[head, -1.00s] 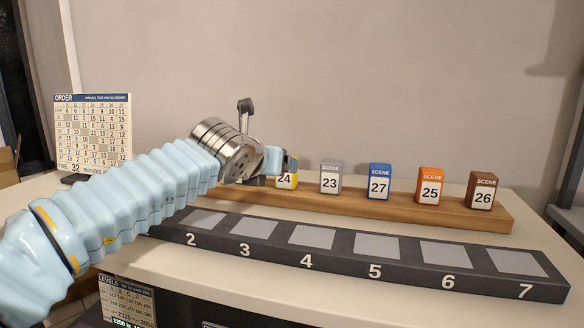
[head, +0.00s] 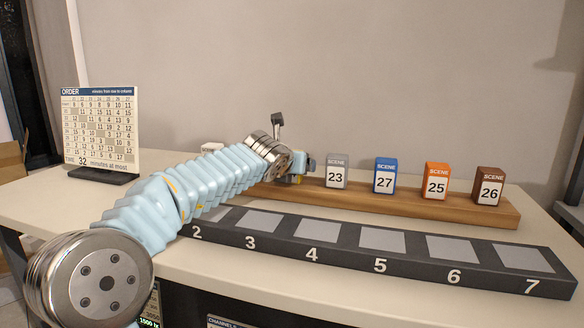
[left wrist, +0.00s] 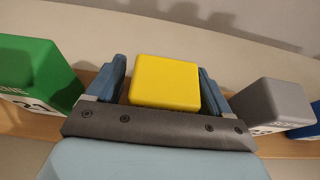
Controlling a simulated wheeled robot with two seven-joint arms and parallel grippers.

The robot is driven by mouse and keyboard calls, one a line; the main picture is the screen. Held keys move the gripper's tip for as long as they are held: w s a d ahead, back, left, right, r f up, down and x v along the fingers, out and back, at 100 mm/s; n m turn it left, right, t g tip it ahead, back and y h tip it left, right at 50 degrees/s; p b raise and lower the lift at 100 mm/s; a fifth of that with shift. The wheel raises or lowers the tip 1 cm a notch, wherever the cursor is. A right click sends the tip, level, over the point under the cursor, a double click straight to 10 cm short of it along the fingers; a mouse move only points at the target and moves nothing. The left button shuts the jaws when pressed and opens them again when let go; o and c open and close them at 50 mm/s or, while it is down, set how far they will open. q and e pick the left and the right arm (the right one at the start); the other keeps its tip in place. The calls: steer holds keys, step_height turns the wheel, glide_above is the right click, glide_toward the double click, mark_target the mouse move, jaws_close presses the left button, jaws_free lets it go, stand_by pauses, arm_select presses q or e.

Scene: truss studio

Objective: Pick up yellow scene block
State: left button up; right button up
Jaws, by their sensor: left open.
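The yellow scene block (left wrist: 165,82) shows from above in the left wrist view, between the two fingers of my left gripper (left wrist: 163,85). The gripper is open, with one finger on each side of the block; a narrow gap shows on the left side, and on the right I cannot tell if it touches. In the head view my left gripper (head: 303,168) is at the left part of the wooden rack (head: 420,205) and hides most of the yellow block (head: 296,180). My right gripper is not in view.
A grey block 23 (head: 337,171) stands close on the right, a green block (left wrist: 38,75) on the left. Blue 27 (head: 385,176), orange 25 (head: 435,182) and brown 26 (head: 488,187) stand farther right. A numbered dark strip (head: 345,257) lies in front. An order board (head: 100,128) stands at left.

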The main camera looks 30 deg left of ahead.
arm_select(q)
steer(key=c, duration=1.1)
